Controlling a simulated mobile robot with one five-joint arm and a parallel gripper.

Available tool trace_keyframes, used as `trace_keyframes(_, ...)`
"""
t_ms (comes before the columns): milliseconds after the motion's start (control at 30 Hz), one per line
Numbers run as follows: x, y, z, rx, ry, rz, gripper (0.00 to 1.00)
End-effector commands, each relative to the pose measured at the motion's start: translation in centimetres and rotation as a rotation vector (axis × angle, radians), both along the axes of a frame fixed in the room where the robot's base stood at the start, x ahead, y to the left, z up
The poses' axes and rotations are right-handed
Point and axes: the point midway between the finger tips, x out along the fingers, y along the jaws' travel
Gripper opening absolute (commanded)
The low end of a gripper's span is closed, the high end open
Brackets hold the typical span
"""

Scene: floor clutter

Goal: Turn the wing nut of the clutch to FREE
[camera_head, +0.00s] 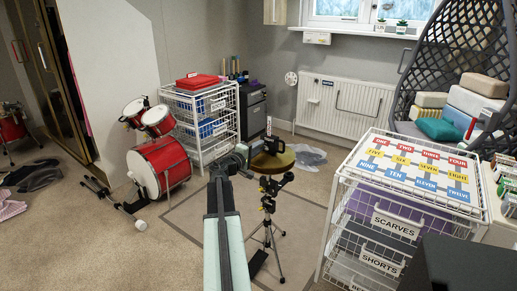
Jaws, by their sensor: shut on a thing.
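A hi-hat stand (269,222) with a black tripod stands on the floor in the middle of the view. A brass cymbal (285,161) sits at its top. The dark clutch (271,145) is just above the cymbal, below a small upright white tag (268,126). My arm reaches up from the bottom edge, and my gripper (257,148) is at the left side of the clutch, above the cymbal. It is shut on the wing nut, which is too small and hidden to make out. The nut's setting cannot be read.
A red drum kit (163,166) stands left, with a pedal (139,205) on the carpet. A white wire drawer rack (333,215) stands close on the right. Another white rack (205,150) and a black cabinet (253,105) are behind.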

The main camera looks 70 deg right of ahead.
Motion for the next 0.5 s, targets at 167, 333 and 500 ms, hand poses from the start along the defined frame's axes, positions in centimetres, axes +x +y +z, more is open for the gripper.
trace_keyframes(167, -0.03, 0.04, 0.03, -0.001, 0.000, -0.001, 0.00)
trace_keyframes(333, -0.03, 0.03, 0.03, -0.001, 0.000, -0.001, 0.33)
trace_keyframes(500, -0.02, 0.02, 0.02, -0.001, -0.001, 0.000, 0.33)
